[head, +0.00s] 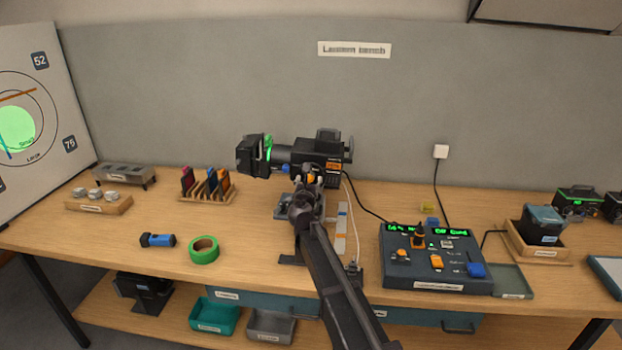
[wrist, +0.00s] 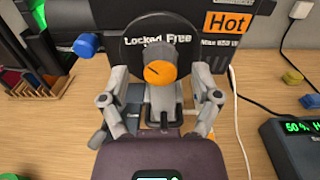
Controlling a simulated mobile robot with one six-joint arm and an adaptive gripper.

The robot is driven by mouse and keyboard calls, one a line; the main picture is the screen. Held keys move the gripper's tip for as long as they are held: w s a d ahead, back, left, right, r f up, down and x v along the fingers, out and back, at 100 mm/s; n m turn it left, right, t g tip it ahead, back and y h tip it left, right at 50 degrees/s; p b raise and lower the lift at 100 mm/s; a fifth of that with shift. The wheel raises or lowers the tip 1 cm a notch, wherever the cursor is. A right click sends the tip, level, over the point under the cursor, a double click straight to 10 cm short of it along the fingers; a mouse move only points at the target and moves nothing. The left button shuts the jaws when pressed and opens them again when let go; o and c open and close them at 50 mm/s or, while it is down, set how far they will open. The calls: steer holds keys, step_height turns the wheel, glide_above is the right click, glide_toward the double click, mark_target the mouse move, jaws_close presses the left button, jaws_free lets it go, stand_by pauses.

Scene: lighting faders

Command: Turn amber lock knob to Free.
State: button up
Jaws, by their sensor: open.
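The amber lock knob (wrist: 160,68) sits on a black round plate (wrist: 130,50) in the wrist view. The plate reads "Locked" to the upper left and "Free" to the upper right. A short dark line on the knob points up and left, toward the Locked side. My gripper (wrist: 162,100) is open, one finger on each side below the knob, with a visible gap and no contact that I can make out. In the head view my gripper (head: 308,181) is in front of the black lamp (head: 305,155), and the knob is hard to make out there.
A blue knob (wrist: 87,45) sticks out left of the plate. An orange "Hot" label (wrist: 226,22) is at the right. A thin white cable (wrist: 238,110) hangs close to the right finger. The fader console (head: 437,262) stands right of my arm.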

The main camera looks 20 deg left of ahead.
steer(key=shift+x, duration=0.8)
jaws_close()
